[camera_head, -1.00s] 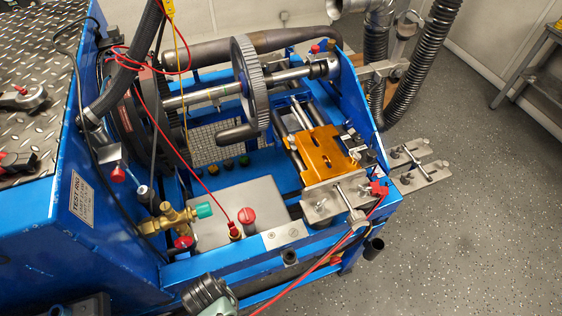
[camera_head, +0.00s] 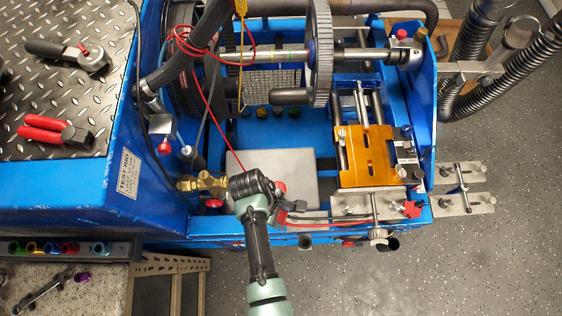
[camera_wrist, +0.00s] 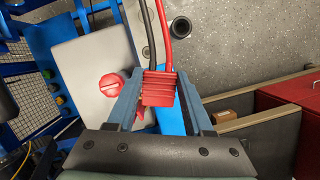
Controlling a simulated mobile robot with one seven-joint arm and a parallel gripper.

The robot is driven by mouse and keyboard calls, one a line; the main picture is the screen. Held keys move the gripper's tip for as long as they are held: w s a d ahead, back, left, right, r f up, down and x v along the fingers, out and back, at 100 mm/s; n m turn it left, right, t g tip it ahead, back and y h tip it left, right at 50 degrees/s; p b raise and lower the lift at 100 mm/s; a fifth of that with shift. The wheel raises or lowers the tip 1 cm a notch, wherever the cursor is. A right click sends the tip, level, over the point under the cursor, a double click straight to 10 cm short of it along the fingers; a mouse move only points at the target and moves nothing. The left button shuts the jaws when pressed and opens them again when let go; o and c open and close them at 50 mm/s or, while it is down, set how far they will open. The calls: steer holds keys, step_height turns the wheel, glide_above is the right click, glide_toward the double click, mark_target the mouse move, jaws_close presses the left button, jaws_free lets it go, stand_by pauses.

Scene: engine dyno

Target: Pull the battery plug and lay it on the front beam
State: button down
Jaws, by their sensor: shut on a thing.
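The battery plug (camera_wrist: 157,90) is a ribbed red block with a red and a black cable. In the wrist view it sits between the two fingers of my gripper (camera_wrist: 158,80), which is shut on it. In the head view, my gripper (camera_head: 275,209) is partly hidden under my wrist, and the red plug (camera_head: 282,217) shows at its right, low over the front of the rig. Its cables run right along the front. The blue front beam (camera_head: 330,239) lies close by; I cannot tell whether the plug touches it.
A red knob (camera_head: 279,187) on the grey box and a brass valve (camera_head: 205,183) stand close to my gripper. An orange plate (camera_head: 365,155) and a red star-shaped part (camera_head: 411,209) are at the right. Floor in front is clear.

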steer(key=shift+s+f+b, duration=0.25)
steer(key=shift+f+b, duration=0.6)
steer(key=shift+b, duration=0.1)
step_height(320, 180, down, 4)
steer(key=b, duration=0.4)
steer(key=shift+c, duration=1.1)
jaws_free()
steer(key=shift+r, duration=0.1)
steer(key=v, duration=1.3)
steer(key=shift+b, duration=0.4)
